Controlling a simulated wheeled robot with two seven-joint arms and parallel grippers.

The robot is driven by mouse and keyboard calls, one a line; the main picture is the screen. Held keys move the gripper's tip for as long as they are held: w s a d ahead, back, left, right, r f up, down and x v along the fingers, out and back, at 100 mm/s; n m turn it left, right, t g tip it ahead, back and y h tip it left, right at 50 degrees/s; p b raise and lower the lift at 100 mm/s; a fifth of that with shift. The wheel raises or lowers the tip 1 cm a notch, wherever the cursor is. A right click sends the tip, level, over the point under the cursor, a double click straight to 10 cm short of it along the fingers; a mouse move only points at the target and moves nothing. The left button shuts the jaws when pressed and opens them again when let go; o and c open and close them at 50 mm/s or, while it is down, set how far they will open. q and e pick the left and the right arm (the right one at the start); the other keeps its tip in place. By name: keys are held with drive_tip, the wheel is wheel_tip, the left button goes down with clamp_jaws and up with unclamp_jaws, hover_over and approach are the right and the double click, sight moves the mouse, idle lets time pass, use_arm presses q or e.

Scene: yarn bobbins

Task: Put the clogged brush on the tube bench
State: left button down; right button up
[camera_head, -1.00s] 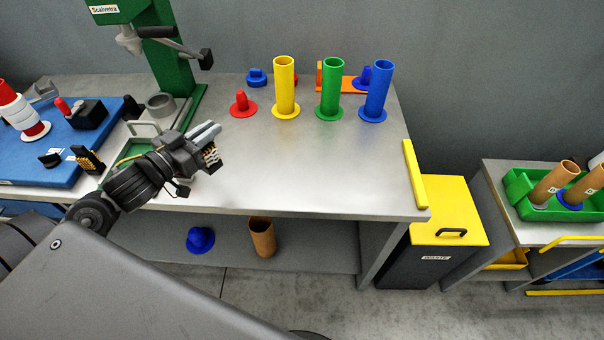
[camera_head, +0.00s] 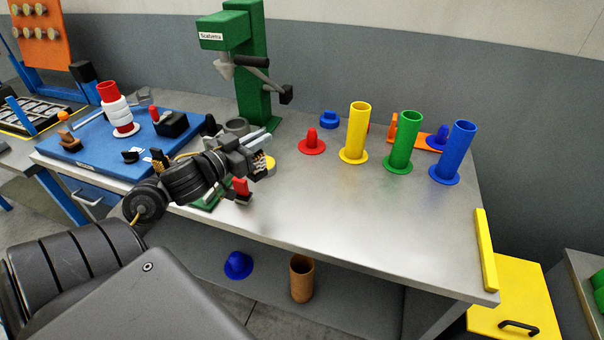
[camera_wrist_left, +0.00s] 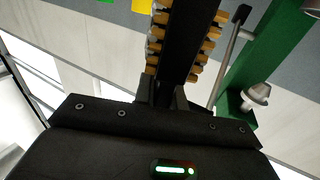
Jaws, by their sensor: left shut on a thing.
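My left gripper (camera_head: 262,140) is shut on the clogged brush (camera_head: 264,163), a dark bar with gold bristles and pale clumps. The brush (camera_wrist_left: 181,42) juts out from my jaws in the left wrist view; its far end is cut off. Gripper and brush are over the left part of the steel bench (camera_head: 370,215), which carries a yellow tube (camera_head: 357,132), a green tube (camera_head: 404,140) and a blue tube (camera_head: 455,150). I take this as the tube bench. My right gripper is not in view.
A green press (camera_head: 250,75) stands behind the gripper. A blue board (camera_head: 85,150) with a white-and-red bobbin (camera_head: 116,110) and another gold-bristled brush (camera_head: 159,160) is at left. A red peg (camera_head: 312,142) is right of the gripper. The bench front is bare.

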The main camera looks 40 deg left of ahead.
use_arm(q)
drive_tip(key=w+d+f, duration=0.5)
drive_tip(key=w+f, duration=0.1)
drive_tip(key=f, duration=0.4)
drive_tip(key=shift+w+f+b, duration=0.3)
drive_tip(key=shift+w+b, duration=0.1)
drive_tip(key=shift+b, duration=0.05)
drive_tip(key=shift+d, duration=0.1)
drive_tip(key=c, duration=1.5)
unclamp_jaws()
drive_tip(key=shift+f, duration=0.1)
drive_tip(key=shift+o, duration=0.2)
drive_tip(key=s+b, duration=0.1)
drive_tip(key=s, duration=1.1)
drive_tip(key=shift+a, duration=0.35)
